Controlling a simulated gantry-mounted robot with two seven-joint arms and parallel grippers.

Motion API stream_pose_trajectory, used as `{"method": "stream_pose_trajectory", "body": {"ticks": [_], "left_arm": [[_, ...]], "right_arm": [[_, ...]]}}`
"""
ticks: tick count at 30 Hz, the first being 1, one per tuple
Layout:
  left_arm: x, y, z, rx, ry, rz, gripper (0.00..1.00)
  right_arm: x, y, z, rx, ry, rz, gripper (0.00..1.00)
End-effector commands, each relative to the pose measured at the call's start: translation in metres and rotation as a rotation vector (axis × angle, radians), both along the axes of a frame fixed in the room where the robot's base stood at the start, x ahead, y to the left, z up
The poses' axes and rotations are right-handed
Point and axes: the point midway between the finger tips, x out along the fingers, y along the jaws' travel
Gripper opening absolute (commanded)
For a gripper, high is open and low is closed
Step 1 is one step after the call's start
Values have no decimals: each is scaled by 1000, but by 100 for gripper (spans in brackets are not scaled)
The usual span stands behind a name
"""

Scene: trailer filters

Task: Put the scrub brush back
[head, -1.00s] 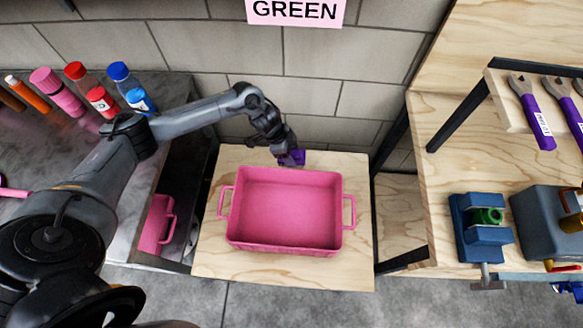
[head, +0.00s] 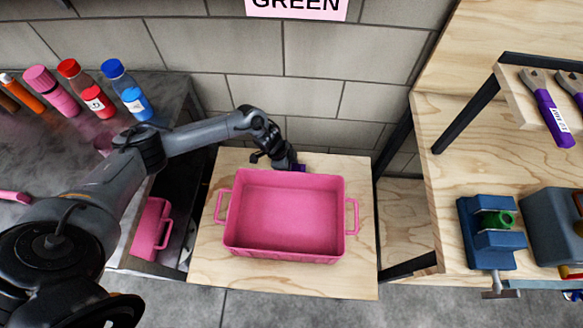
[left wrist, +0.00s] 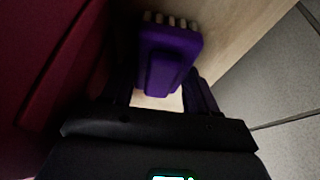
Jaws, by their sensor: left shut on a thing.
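The scrub brush (left wrist: 168,55) is purple with pale bristles and shows in the left wrist view, in front of my left gripper (left wrist: 158,98). The gripper is shut on it. In the head view my left gripper (head: 292,165) is behind the far rim of the pink bin, over the back of the wooden table. Only a small purple bit of the brush (head: 300,168) shows there; the bin's rim hides the rest. I cannot tell whether the brush touches the table. My right gripper is not in view.
The empty pink bin (head: 345,236) stands on the wooden table (head: 220,270), close in front of the gripper. A block wall (head: 255,55) is behind. Bottles (head: 125,88) stand on the left counter.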

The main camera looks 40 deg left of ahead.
Motion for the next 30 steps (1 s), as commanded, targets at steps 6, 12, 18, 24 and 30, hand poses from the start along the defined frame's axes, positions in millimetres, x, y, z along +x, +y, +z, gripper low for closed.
{"method": "stream_pose_trajectory", "body": {"ticks": [6, 12, 18, 24, 30], "left_arm": [[0, 0, -2, 0, 0, 0, 60], [0, 0, -1, 0, 0, 0, 69], [0, 0, 1, 1, -1, 0, 69], [-3, 6, 20, 0, -2, 2, 69], [-12, 17, 54, 1, -1, 2, 69]], "right_arm": [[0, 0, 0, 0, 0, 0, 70], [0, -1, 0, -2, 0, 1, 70], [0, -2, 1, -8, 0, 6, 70], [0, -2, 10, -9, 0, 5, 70], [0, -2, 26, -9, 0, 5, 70]]}}
